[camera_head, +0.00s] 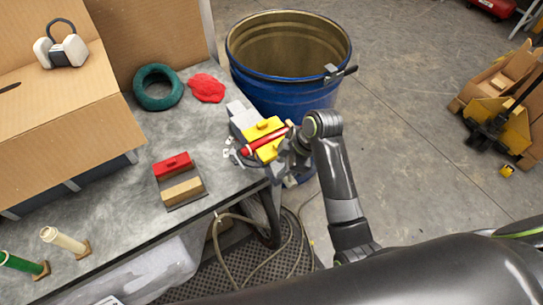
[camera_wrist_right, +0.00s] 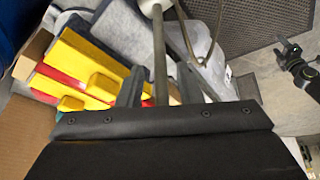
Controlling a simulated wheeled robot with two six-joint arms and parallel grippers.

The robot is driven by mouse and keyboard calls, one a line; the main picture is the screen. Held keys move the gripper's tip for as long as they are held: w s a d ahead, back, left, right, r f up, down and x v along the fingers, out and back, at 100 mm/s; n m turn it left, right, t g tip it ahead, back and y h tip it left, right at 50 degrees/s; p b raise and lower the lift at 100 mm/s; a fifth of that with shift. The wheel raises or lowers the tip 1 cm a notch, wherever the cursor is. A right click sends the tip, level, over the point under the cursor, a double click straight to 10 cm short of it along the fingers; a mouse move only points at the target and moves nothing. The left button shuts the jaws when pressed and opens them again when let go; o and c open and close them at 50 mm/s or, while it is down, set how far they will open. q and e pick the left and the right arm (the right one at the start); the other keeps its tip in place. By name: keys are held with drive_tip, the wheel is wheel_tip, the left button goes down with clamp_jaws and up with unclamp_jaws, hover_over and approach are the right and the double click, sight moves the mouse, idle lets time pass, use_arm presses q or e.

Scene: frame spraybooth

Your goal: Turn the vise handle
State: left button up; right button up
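The grey vise (camera_head: 241,115) stands at the right end of the bench, with yellow blocks (camera_head: 264,128) and a red bar between them. In the right wrist view, the yellow blocks (camera_wrist_right: 88,58) lie left of the fingers. The vise handle (camera_wrist_right: 159,55), a grey metal rod with a pale knob at its far end, runs between my right gripper's fingers. My right gripper (camera_wrist_right: 160,88) is open around the rod, with a gap visible on each side. In the head view, my right gripper (camera_head: 285,150) is beside the vise, its fingers partly hidden. A dark arm end at the right wrist view's edge may be my left gripper (camera_wrist_right: 292,50); its fingers are unclear.
A blue drum (camera_head: 284,100) stands right behind the vise. The bench (camera_head: 125,190) holds a tray (camera_head: 183,200) with red and tan blocks, a green ring (camera_head: 158,87), a red cloth (camera_head: 207,88) and cardboard boxes. A hose (camera_head: 262,262) hangs below the bench edge.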

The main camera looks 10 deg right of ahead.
drive_tip(key=shift+s+d+f, duration=0.1)
drive_tip(key=shift+s+f, duration=0.05)
drive_tip(key=shift+f, duration=0.15)
clamp_jaws()
drive_tip(key=shift+f, duration=0.1)
